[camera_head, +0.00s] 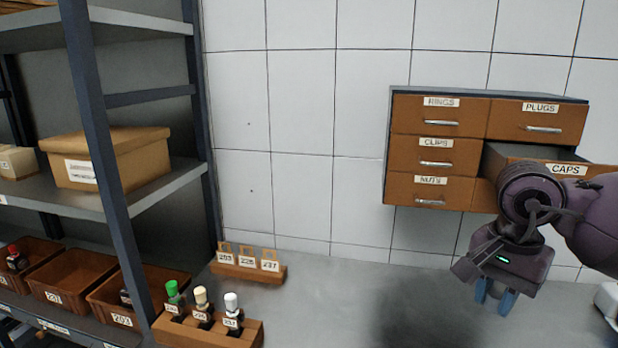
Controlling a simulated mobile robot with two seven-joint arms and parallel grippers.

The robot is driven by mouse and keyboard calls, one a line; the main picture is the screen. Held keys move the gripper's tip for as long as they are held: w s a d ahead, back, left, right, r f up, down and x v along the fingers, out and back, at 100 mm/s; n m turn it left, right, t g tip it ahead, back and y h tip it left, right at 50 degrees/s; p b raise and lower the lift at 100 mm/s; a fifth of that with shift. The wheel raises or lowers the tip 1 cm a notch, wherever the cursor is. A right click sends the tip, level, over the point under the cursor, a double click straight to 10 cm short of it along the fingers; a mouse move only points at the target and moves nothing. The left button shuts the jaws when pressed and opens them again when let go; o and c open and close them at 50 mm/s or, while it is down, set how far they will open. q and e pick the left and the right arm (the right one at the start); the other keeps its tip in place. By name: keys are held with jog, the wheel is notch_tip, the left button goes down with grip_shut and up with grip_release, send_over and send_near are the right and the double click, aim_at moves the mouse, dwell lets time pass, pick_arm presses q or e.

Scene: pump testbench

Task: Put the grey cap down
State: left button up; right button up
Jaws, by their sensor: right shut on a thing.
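My right gripper (495,296) is at the right of the head view, pointing down above the grey bench top. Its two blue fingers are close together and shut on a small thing. The grey cap itself cannot be made out; the fingers and the gripper body hide it. The drawer labelled CAPS (566,169) is pulled out of the cabinet, behind and above the gripper, and my right arm covers part of it. My left gripper is not in view.
The bench top (330,300) is clear between the gripper and the wooden rack (248,333) with green, cream and white-topped items. A second labelled rack (240,272) stands behind it. A shelf unit (100,150) with boxes and bins stands left. The other drawers are shut.

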jog(key=w+a+f+n, duration=0.1)
jog(key=a+f+n, duration=0.2)
jog(key=f+n, duration=0.2)
jog(key=w+a+f+n, duration=0.1)
jog(key=a+f+n, duration=0.2)
jog(key=f, duration=0.7)
jog(key=shift+w+a+n, duration=0.15)
jog(key=shift+a+n, duration=0.2)
jog(key=shift+n, duration=0.85)
